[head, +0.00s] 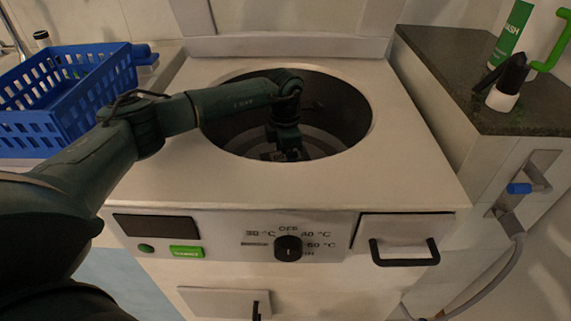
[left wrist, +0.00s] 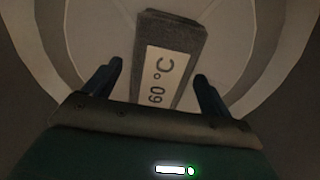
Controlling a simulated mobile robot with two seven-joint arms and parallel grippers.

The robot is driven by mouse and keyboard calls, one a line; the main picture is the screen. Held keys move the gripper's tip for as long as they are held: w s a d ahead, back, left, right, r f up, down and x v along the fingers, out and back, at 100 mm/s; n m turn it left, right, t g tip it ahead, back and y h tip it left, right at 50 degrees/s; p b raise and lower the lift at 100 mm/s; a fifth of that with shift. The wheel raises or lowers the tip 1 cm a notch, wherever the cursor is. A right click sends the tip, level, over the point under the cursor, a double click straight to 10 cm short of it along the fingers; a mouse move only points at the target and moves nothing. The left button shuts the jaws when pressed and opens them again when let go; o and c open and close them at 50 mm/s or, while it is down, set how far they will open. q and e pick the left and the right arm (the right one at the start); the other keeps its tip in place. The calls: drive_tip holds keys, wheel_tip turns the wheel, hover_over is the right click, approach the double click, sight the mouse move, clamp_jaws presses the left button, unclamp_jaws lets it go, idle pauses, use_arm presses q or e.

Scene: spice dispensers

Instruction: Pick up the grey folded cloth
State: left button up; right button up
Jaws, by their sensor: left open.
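The grey folded cloth (left wrist: 183,32) lies at the bottom of the washing machine drum, seen in the left wrist view. It carries a pale label reading "60 °C". My left gripper (left wrist: 157,88) is open, with one finger on each side of the cloth's near part in the picture; I cannot tell whether they touch it. In the head view my left arm reaches down into the round drum opening (head: 345,105), and my left gripper (head: 285,154) is low inside it. The cloth cannot be made out in the head view. My right gripper is not in view.
The white washing machine (head: 420,170) has a dial (head: 288,248) and a drawer handle (head: 404,253) in front. A blue basket (head: 60,95) stands on the left. A dark counter (head: 450,75) on the right holds a green and white bottle (head: 513,32). The drum wall surrounds my gripper.

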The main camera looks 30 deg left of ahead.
use_arm(q)
drive_tip(key=shift+r, duration=0.15)
drive_tip(key=c, duration=1.2)
